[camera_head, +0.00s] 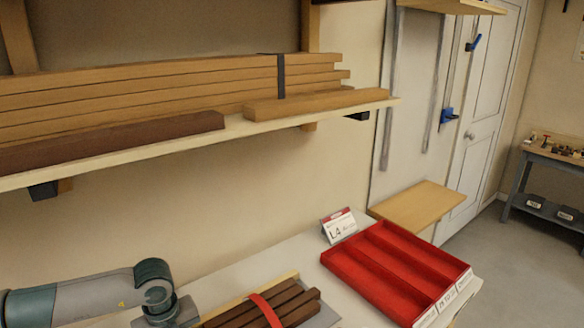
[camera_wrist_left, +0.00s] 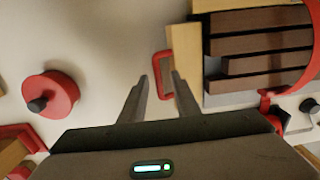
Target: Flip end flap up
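A flat tan wooden panel (camera_head: 415,205) sits level beyond the far end of the pale bench (camera_head: 235,268), near the white door; it may be the end flap, though its hinge is not visible. My left arm comes in at the lower left of the head view, its fingers cut off by the bottom edge. In the left wrist view my left gripper (camera_wrist_left: 160,76) is open, its two fingers apart. A red rectangular loop (camera_wrist_left: 162,75) shows between the fingertips, beside a light wooden strip (camera_wrist_left: 185,55); I cannot tell whether they touch. My right gripper is not in view.
A red divided tray (camera_head: 345,265) with labels and a small sign (camera_head: 342,228) stand on the bench. Dark wooden strips (camera_head: 275,308) lie under a red band. A shelf (camera_head: 355,106) of planks hangs above. A red round knob (camera_wrist_left: 52,94) is at left in the wrist view.

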